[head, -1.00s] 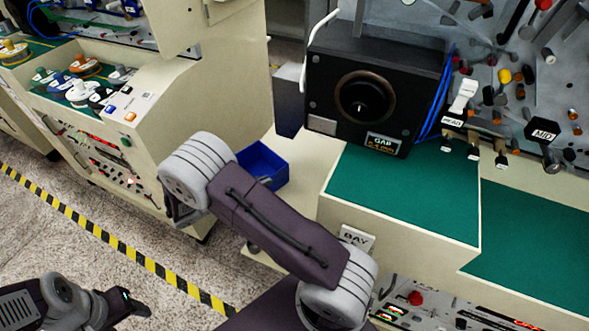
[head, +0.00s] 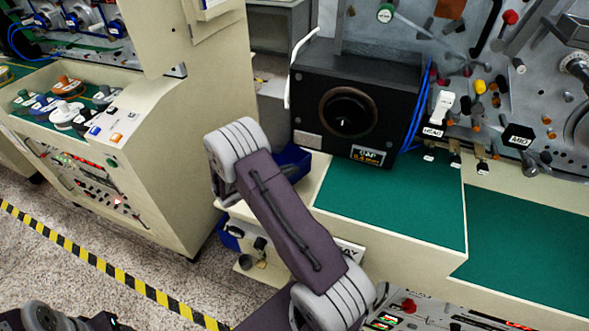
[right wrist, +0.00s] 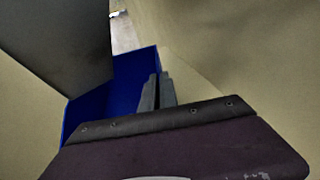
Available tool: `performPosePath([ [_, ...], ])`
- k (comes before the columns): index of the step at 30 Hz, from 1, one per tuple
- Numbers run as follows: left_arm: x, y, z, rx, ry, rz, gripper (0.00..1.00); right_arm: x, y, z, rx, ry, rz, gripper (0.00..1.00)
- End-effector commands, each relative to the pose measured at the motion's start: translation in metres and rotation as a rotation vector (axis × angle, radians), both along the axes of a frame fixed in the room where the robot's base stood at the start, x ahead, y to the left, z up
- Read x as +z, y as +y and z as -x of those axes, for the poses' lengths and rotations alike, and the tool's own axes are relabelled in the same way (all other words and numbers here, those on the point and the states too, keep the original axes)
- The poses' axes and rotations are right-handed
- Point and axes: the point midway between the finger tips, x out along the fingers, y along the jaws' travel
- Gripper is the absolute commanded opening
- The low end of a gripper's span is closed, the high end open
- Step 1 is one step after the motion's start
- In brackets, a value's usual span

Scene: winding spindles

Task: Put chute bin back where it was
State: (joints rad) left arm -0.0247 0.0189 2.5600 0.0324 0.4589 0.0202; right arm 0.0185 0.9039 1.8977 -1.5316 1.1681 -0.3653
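The chute bin is a blue open box (head: 297,162). In the head view it shows partly behind my right arm, below and left of the black gap box. In the right wrist view the bin (right wrist: 118,88) is beside the dark face at left. My right gripper (right wrist: 157,92) has its two grey fingers close together at the bin's right wall and looks shut on it. The contact is partly hidden by the gripper body. In the head view my right gripper is hidden behind its arm. Part of my left gripper (head: 108,322) shows at the bottom left edge; its fingers cannot be made out.
The black gap box (head: 350,112) stands on the green-topped bench (head: 395,200), close to the bin. Knobs and fittings (head: 255,245) are on the cream front beneath my arm. A cream cabinet (head: 165,170) stands left. Speckled floor with striped tape (head: 95,268) is clear.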

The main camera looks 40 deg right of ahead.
Motion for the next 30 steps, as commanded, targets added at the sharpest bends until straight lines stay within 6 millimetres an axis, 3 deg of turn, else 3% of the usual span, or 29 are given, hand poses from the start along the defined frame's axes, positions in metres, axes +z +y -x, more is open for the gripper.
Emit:
performPosePath([
  [3,0.003,0.000,0.000,0.000,0.000,0.000,0.59,0.001,-0.025,-0.001,-0.005,0.000,0.000,0.00],
  [6,0.003,0.000,0.000,0.000,0.000,0.000,0.59,-0.013,-0.022,-0.002,0.001,0.003,0.000,0.00],
  [17,-0.002,0.000,0.000,0.000,0.000,0.000,0.59,-0.019,-0.022,-0.002,0.000,0.000,0.000,0.00],
  [20,0.000,0.000,0.000,0.000,0.000,0.000,0.59,-0.018,-0.022,-0.002,0.000,0.000,0.000,0.25],
  [30,0.003,0.000,0.000,0.000,0.000,0.000,0.59,-0.014,-0.022,-0.002,0.000,0.000,0.000,0.25],
])
